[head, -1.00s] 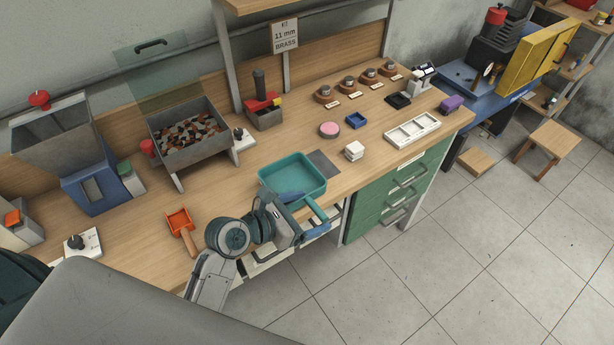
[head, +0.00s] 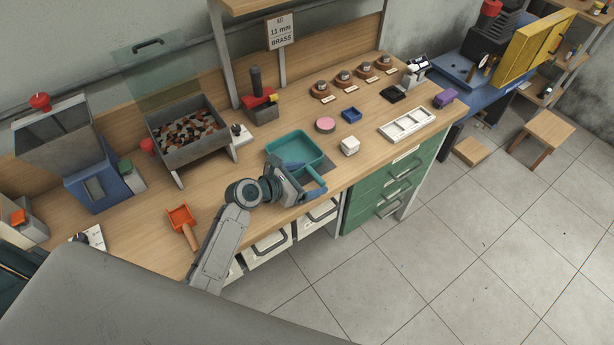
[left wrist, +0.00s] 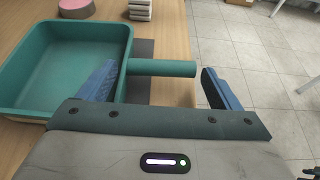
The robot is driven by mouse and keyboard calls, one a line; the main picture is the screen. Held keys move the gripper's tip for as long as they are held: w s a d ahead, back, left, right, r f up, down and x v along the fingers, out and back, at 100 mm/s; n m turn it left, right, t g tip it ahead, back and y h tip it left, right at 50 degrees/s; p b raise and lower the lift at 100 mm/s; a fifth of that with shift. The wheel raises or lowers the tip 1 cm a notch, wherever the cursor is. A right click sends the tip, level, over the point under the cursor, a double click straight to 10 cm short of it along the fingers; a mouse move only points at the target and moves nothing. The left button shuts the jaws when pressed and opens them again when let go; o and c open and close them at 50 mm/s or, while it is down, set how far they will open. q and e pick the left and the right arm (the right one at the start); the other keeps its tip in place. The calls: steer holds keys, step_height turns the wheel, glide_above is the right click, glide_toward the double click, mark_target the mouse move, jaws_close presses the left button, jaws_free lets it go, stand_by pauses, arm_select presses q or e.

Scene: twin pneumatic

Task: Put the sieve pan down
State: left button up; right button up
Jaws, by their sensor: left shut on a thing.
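The sieve pan is a teal square pan (head: 296,146) with a round teal handle, over the wooden bench near its front edge. It covers part of a dark grey mat (head: 328,168). My left gripper (head: 303,185), with blue fingers, is at the handle on the pan's front right side and shut on it. In the left wrist view the pan (left wrist: 62,62) is at the left, and its handle (left wrist: 165,68) runs between the fingers. The pan looks level and low; I cannot tell whether it touches the bench. My right gripper is out of view.
White blocks (head: 349,146), a pink disc (head: 325,125) and a small blue tray (head: 351,114) stand right of the pan. An orange scoop (head: 182,220) lies to the left. A grey bin of mixed pieces (head: 187,133) stands behind left.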

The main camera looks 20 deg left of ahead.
arm_select(q)
steer(key=o, duration=1)
steer(key=shift+f, duration=0.1)
steer(key=shift+s+a, duration=0.2)
steer(key=shift+s, duration=0.05)
steer(key=v, duration=0.3)
steer(key=b+v, duration=0.1)
steer(key=v, duration=0.7)
steer(key=shift+s+r+b, duration=0.1)
steer(key=shift+r+b, duration=0.25)
steer(key=shift+r, duration=0.1)
